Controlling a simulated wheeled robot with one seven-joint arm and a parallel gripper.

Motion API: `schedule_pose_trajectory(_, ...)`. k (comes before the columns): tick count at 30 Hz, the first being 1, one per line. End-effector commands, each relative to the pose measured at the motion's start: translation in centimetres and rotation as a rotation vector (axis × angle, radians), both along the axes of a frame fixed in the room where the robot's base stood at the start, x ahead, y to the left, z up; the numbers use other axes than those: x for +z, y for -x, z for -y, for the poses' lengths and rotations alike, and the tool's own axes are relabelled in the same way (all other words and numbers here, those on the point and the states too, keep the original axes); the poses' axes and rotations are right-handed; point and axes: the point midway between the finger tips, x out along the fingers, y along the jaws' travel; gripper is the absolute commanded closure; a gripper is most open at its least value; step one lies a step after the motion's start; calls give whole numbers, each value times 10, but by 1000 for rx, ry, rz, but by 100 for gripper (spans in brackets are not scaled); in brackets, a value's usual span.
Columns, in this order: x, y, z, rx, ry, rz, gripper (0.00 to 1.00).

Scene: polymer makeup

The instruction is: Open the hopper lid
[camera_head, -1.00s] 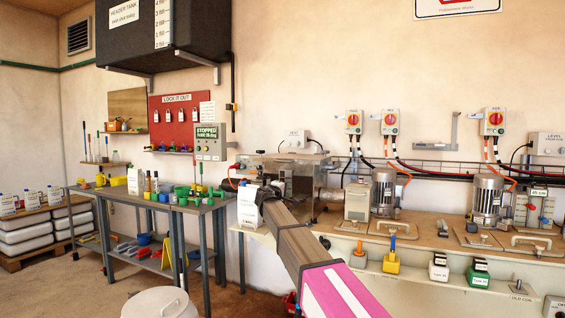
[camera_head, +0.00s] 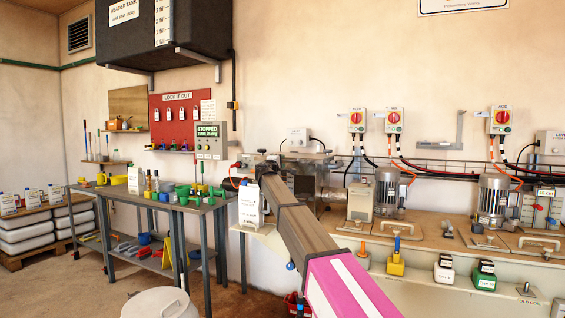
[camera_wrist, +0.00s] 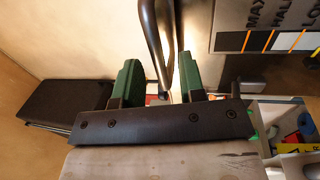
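In the wrist view my gripper (camera_wrist: 160,82) has two green fingers standing apart. A dark bent bar, like a handle (camera_wrist: 152,40), runs down into the gap between them; I cannot tell whether either finger touches it. A grey panel (camera_wrist: 232,14) with a level scale reading MAX, HALF and LOW is at the upper right and may be the hopper's wall. In the head view my gripper end (camera_head: 266,168) is at a clear-walled box (camera_head: 306,172) on the bench, partly hidden by my arm. I cannot make out the lid or its position.
A bench (camera_head: 420,236) with motors (camera_head: 386,188) and lidded openings runs to the right. A grey table (camera_head: 196,208) with funnels and tools stands left. A pale round drum (camera_head: 158,302) is at the front. A dark header tank (camera_head: 190,35) hangs above.

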Motion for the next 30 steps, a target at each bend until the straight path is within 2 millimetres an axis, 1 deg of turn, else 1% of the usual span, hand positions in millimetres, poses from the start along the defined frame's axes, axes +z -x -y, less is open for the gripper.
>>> schedule_pose_trajectory(1,2,-9,2,0,0,0,63)
schedule_pose_trajectory(4,3,-17,6,0,0,0,63)
schedule_pose_trajectory(7,4,-20,8,0,0,0,63)
schedule_pose_trajectory(13,3,-20,8,0,0,0,63)
schedule_pose_trajectory(14,3,-19,8,0,0,0,66)
schedule_pose_trajectory(15,3,-19,8,0,0,0,79)
schedule_pose_trajectory(17,3,-19,7,0,0,0,99)
schedule_pose_trajectory(18,3,-19,7,0,0,0,100)
schedule_pose_trajectory(25,6,-20,7,-1,-2,-5,100)
schedule_pose_trajectory(30,18,-21,8,-6,-15,-33,100)
